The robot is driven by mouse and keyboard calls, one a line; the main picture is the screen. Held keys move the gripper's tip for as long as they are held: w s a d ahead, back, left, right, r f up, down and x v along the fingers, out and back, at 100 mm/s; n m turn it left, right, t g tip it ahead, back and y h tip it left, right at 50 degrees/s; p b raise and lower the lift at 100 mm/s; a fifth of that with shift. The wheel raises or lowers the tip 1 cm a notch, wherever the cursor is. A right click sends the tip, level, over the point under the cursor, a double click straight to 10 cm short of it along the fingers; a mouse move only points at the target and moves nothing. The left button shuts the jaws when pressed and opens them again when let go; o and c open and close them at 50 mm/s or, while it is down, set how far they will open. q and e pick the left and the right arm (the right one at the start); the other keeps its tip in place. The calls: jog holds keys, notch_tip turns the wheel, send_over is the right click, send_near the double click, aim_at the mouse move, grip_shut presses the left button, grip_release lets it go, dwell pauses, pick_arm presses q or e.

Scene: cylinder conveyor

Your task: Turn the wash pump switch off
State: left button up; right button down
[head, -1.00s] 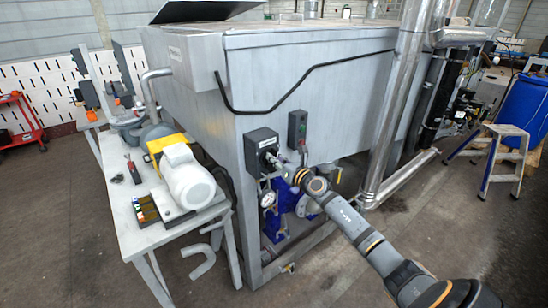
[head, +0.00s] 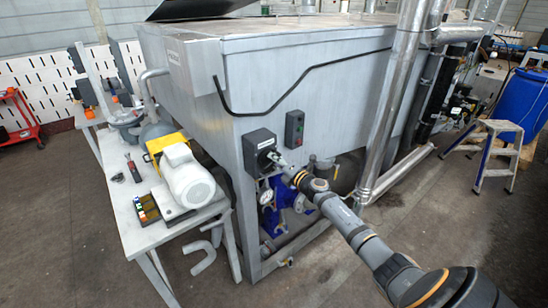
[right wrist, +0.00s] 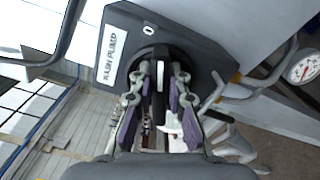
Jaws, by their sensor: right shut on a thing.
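The wash pump switch is a dark box (head: 258,140) on the front corner of the grey metal tank. In the right wrist view its white label (right wrist: 112,56) reads WASH PUMP, and a 0 mark stands at the box's upper edge. My right gripper (right wrist: 160,75) is shut on the black knob (right wrist: 161,55), with a finger on each side. The knob's white line runs roughly up the picture, towards the 0 side. In the head view my right gripper (head: 273,157) meets the box front and hides most of the knob. My left gripper is not in view.
A smaller box with buttons (head: 294,128) is mounted right of the switch. A gauge (head: 266,196) and blue pump (head: 284,212) sit below. A table (head: 124,208) with a white motor (head: 187,182) stands left. A vertical pipe (head: 394,110) rises right of my arm.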

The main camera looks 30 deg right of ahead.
jog(key=shift+f+m+p, duration=0.15)
jog(key=shift+m+p, duration=0.25)
jog(key=shift+m, duration=0.65)
jog(key=shift+f+m+p, duration=0.1)
jog(key=shift+m+p, duration=0.3)
jog(key=shift+m, duration=0.65)
jog(key=shift+f, duration=0.1)
jog(key=c, duration=1.3)
grip_release()
jog(key=shift+d, duration=0.1)
jog(key=s, duration=1.2)
jog(key=shift+d, duration=0.45)
